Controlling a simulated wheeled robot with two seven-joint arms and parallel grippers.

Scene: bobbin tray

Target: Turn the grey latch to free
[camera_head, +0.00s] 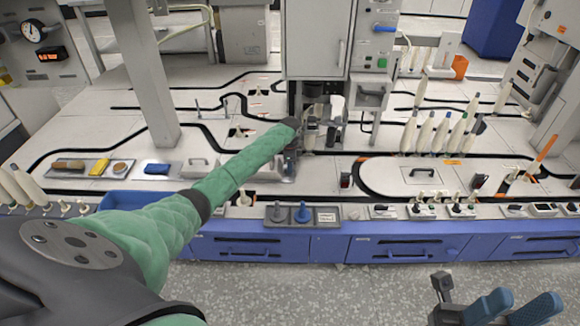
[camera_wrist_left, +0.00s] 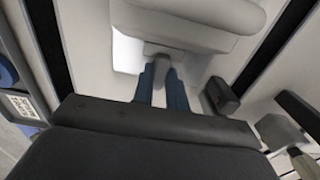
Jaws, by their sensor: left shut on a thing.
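The grey latch (camera_wrist_left: 162,64) is a small tab under a pale rounded housing (camera_wrist_left: 190,22) in the left wrist view. My left gripper (camera_wrist_left: 163,80) has its two blue fingers on either side of the tab and is shut on it. In the head view my left arm reaches to the foot of the central machine (camera_head: 318,45), where the wrist hides the latch and the fingertips. How far the latch is turned cannot be told. My right gripper (camera_head: 515,306) is at the bottom right of the head view, its blue fingers apart, empty, over the floor.
White bobbins (camera_head: 425,130) stand on the pale worktop right of the machine. A grey post (camera_head: 145,75) rises left of my arm. A small dark block (camera_wrist_left: 221,95) sits right of my left fingers. Blue drawers (camera_head: 250,247) line the front.

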